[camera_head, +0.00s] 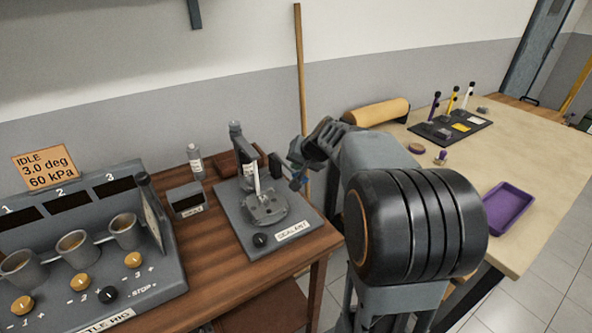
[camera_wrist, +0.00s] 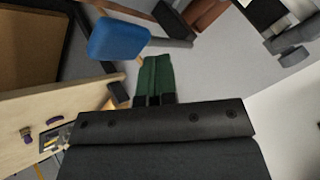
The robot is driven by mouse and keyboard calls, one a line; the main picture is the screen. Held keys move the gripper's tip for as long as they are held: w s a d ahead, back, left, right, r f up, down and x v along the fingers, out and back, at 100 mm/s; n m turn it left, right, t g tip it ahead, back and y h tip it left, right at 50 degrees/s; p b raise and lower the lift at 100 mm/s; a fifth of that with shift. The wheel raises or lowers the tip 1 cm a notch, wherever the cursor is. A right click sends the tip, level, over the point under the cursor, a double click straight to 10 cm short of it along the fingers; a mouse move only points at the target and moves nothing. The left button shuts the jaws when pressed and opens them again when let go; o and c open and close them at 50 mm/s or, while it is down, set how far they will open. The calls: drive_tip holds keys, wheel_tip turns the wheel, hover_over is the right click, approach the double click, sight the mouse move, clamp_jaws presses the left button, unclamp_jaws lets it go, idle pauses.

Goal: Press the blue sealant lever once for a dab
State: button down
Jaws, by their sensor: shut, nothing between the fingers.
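The sealant stand sits on the brown wooden table in the head view, with a grey base (camera_head: 285,243) labelled SEALANT, a round dish (camera_head: 265,208), an upright post and a white nozzle. In the wrist view the blue paddle (camera_wrist: 118,38) is large, to the upper left of my shut, empty green fingers (camera_wrist: 154,62). A gap shows between fingers and paddle in that picture; I cannot tell the depth between them.
A bottle rig (camera_head: 95,295) with several cups and knobs stands at the left. A small bottle (camera_head: 195,162) and a dark box (camera_head: 186,199) are beside the stand. The beige table (camera_head: 440,190) at right holds a purple tray (camera_head: 509,207) and a yellow roll (camera_head: 376,112).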

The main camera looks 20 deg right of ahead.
drive_tip(key=shift+s+f+b, duration=0.1)
drive_tip(key=shift+f+b, duration=0.65)
drive_tip(key=shift+f, duration=0.1)
idle(0.9)
drive_tip(key=shift+r, duration=0.2)
drive_tip(key=shift+r+p, duration=1.25)
drive_tip(key=shift+r, duration=0.45)
drive_tip(key=shift+r, duration=0.1)
drive_tip(key=r+p, duration=0.2)
drive_tip(key=r, duration=0.1)
drive_tip(key=r+p, duration=0.1)
drive_tip(key=r, duration=0.1)
drive_tip(key=shift+w+p, duration=0.35)
drive_tip(key=shift+w, duration=0.05)
drive_tip(key=shift+f, duration=0.1)
